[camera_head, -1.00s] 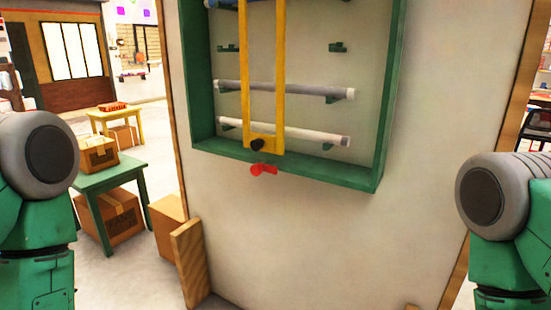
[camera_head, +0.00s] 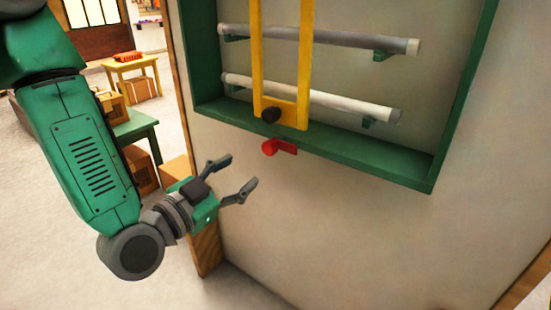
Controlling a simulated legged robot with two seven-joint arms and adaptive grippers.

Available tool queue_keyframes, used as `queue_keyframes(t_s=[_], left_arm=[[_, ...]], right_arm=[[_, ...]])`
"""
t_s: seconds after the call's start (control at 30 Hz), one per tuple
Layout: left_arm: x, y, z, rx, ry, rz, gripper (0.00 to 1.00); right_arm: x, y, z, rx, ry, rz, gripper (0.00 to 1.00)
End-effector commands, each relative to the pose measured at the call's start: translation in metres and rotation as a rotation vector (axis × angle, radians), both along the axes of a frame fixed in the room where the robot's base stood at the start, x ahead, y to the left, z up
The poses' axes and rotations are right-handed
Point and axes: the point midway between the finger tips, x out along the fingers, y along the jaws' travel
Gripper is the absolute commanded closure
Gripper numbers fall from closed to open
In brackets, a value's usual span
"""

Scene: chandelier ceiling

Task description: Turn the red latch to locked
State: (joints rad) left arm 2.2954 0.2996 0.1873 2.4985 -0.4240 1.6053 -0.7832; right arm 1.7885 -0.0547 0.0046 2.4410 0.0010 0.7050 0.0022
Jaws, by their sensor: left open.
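The red latch (camera_head: 280,148) is on the lower edge of a green wall frame (camera_head: 350,152), just below a black knob (camera_head: 271,115). Its round end is at the left and its arm points right. The knob sits at the foot of a yellow bar frame (camera_head: 305,75), which stands upright across the rack. My left gripper (camera_head: 240,176) is open and empty, below and to the left of the latch, apart from it. Its fingers point right and up. My right gripper is not in view.
Two tubes, a grey one (camera_head: 330,40) and a white one (camera_head: 320,100), lie on green brackets behind the yellow bars. A green table (camera_head: 138,125) and cardboard boxes stand at the left. A wooden board (camera_head: 206,250) stands at the wall's left edge. The wall below the frame is bare.

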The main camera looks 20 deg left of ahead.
Motion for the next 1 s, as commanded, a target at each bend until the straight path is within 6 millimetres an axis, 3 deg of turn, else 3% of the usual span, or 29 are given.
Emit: queue_keyframes(t_s=[0.03, 0.13, 0.4, 0.6, 0.8, 1.0], left_arm=[[0.003, 0.000, -0.005, -0.003, -0.004, 0.001, 0.52], [0.008, -0.002, -0.004, -0.004, -0.004, 0.001, 0.52], [0.066, -0.023, 0.000, -0.004, -0.001, 0.002, 0.52], [0.095, -0.035, 0.000, -0.003, 0.002, 0.001, 0.52], [0.109, -0.039, 0.000, -0.003, 0.003, 0.002, 0.52], [0.111, -0.040, 0.000, -0.003, 0.003, 0.002, 0.52]], right_arm=[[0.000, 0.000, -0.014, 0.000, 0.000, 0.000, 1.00], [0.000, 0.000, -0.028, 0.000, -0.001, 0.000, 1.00], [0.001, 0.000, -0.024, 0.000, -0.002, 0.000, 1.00], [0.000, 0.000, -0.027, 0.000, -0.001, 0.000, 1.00], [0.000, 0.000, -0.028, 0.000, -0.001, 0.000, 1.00], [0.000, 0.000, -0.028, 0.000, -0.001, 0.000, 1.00]])
